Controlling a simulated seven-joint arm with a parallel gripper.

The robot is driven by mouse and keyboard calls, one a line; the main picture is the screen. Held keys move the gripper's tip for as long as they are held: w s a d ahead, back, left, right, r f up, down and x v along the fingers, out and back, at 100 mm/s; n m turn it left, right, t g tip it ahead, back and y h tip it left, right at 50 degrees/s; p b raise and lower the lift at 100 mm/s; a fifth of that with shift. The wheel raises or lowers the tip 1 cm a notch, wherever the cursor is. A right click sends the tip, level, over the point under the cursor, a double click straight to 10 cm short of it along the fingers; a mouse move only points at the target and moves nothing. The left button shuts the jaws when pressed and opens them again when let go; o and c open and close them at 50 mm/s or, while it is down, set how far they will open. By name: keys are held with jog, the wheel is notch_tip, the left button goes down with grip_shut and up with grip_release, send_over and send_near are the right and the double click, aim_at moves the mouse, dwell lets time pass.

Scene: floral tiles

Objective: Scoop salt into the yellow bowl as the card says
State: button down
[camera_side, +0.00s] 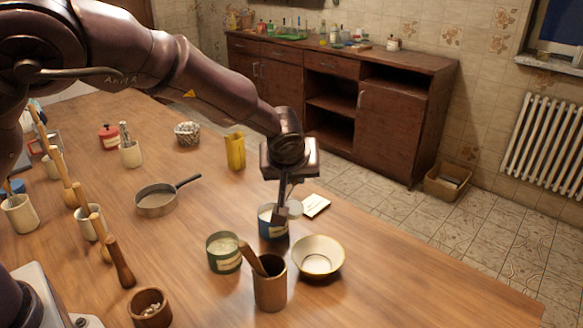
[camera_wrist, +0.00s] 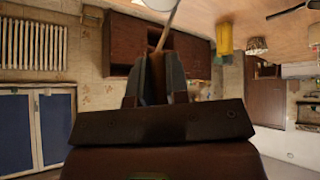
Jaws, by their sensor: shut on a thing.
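My gripper (camera_side: 283,205) points down over the right part of the table, at the blue canister (camera_side: 271,228). In the wrist view its fingers (camera_wrist: 157,78) are shut on a thin spoon handle (camera_wrist: 164,38), which leads to a pale rounded shape at the top edge. In the side view a small greyish spoon head (camera_side: 294,208) shows beside the fingers, by the canister's rim; whether it touches is unclear. The bowl (camera_side: 319,258), cream with a yellowish rim, stands right of the green canister (camera_side: 224,255). A small pale card (camera_side: 315,205) lies behind; its writing is unreadable. Salt cannot be identified.
A wooden cup (camera_side: 270,290) with a wooden utensil stands close to the bowl. A pan (camera_side: 157,200), yellow container (camera_side: 235,152) and woven basket (camera_side: 187,133) stand farther back. Several wooden-handled tools stand at left. The table's right front is clear.

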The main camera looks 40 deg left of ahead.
jog(key=shift+m+y, duration=0.4)
jog(key=shift+y, duration=0.5)
jog(key=f, duration=0.1)
jog(key=d+f, duration=0.1)
jog(key=f, duration=0.2)
jog(key=shift+w+d, duration=0.15)
jog(key=shift+d, duration=0.2)
jog(key=shift+r, duration=0.15)
jog(key=shift+a, duration=0.1)
jog(key=shift+w+d+f+m+y, duration=0.15)
jog(key=shift+d+m+y, duration=0.25)
jog(key=shift+d+y, duration=0.65)
jog(key=shift+w+d+f+m+y, duration=0.15)
jog(key=shift+d+m+y, duration=0.25)
jog(key=shift+d+y, duration=0.65)
jog(key=shift+a, duration=0.1)
